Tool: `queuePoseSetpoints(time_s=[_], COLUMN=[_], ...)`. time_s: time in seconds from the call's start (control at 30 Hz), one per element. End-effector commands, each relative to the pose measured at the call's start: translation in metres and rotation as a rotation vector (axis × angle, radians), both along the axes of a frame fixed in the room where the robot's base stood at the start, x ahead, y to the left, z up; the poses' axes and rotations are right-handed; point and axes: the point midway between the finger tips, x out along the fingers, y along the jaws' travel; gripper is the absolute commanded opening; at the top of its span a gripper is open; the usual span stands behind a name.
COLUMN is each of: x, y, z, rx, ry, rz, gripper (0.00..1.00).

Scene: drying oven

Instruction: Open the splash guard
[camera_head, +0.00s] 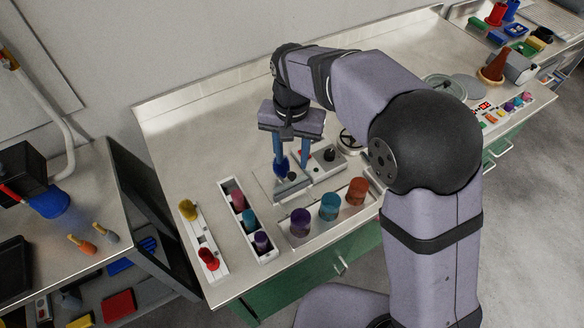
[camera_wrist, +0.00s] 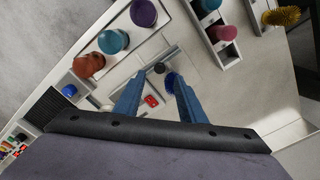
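A small light-grey device (camera_head: 326,171) stands on the bench below my gripper, with a black knob and a red display (camera_wrist: 151,100) on it. A pale, see-through panel that looks like the splash guard (camera_head: 264,183) is at its left end; its edges also show in the wrist view (camera_wrist: 189,62). A small dark knob (camera_wrist: 159,67) and a blue bristly round piece (camera_wrist: 172,83) sit by the panel. My gripper (camera_head: 292,166) points down over the device, its blue fingers apart on either side of the red display. Whether a fingertip touches the panel is unclear.
A clear tray (camera_head: 318,232) with purple, teal and orange cups stands in front of the device. Two white racks (camera_head: 203,248) with coloured pieces stand to the left. The bench (camera_head: 190,130) is bare behind and to the left of the device.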

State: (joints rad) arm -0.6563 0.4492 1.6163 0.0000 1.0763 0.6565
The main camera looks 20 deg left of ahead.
Motion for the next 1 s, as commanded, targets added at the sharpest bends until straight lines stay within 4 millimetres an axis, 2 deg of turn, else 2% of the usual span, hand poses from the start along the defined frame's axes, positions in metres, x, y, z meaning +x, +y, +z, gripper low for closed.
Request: queuePoseSetpoints(time_s=[0.4, 0.6, 0.83, 0.87, 1.0], x=[-0.001, 0.000, 0.000, 0.000, 0.000], y=[-0.001, -0.001, -0.001, -0.001, -0.001], z=[-0.049, -0.059, -0.059, -0.059, -0.059], rx=[-0.002, 0.000, 0.000, 0.000, 0.000], ry=[0.002, 0.000, 0.000, 0.000, 0.000], rz=[0.000, 0.000, 0.000, 0.000, 0.000], gripper=[0.37, 0.37, 0.37, 0.32, 0.00])
